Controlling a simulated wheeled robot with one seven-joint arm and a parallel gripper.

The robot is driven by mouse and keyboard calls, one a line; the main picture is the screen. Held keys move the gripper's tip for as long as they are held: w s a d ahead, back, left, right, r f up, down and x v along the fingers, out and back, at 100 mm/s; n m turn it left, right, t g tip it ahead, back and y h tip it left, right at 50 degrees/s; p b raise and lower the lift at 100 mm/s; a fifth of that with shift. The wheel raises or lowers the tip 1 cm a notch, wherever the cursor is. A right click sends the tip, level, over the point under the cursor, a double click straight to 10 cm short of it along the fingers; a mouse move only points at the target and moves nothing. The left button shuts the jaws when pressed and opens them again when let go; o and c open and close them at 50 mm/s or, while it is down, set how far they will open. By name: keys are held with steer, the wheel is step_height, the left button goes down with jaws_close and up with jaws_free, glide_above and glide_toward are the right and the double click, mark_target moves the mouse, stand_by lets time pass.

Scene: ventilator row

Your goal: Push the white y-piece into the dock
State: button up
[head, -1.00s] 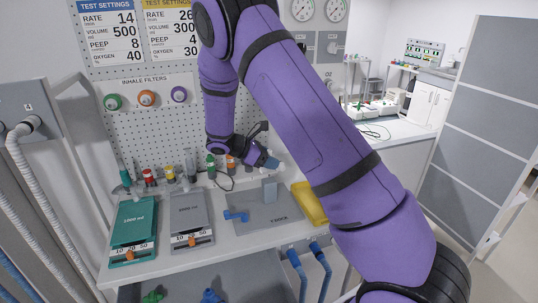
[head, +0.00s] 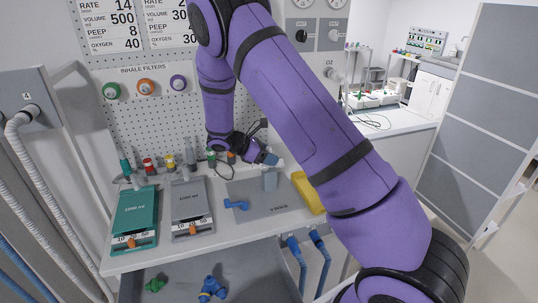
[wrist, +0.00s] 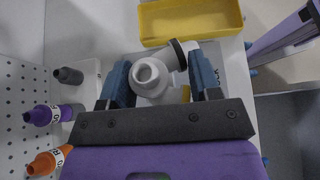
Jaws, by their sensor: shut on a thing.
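The white y-piece (wrist: 150,78) is between the blue fingertips of my gripper (wrist: 162,82) in the wrist view, with one round open end facing the camera. A dark-tipped branch of it points up and right. In the head view my gripper (head: 268,160) is above the back of the grey plate (head: 252,190), and the y-piece is only partly visible as a pale spot by the fingertips. A small grey upright block (head: 270,181) stands on the plate just below my gripper. The plate's lettering seems to read "Y DOCK". I cannot tell whether the y-piece touches the dock.
Colored filters stand along the pegboard. Green (head: 155,284) and blue (head: 211,288) pieces lie in the lower drawer.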

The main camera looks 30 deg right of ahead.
steer(key=shift+f, duration=0.9)
stand_by(0.6)
stand_by(0.7)
steer(key=o, duration=1.4)
steer(key=shift+c, duration=0.2)
steer(key=v, duration=1.1)
steer(key=s+d+r+m+y, duration=0.2)
steer(key=s+r+m+y, duration=0.15)
steer(key=s+r, duration=0.45)
steer(key=s+r+m+t+y, duration=0.55)
steer(key=s+r+m, duration=0.25)
steer(key=s+r, duration=0.9)
steer(key=s+a+m+t+y, duration=0.1)
steer(key=s+m, duration=0.3)
steer(key=s, duration=0.8)
steer(key=shift+a+t+y, duration=0.35)
steer(key=shift+t+y, duration=0.25)
steer(key=shift+t, duration=0.25)
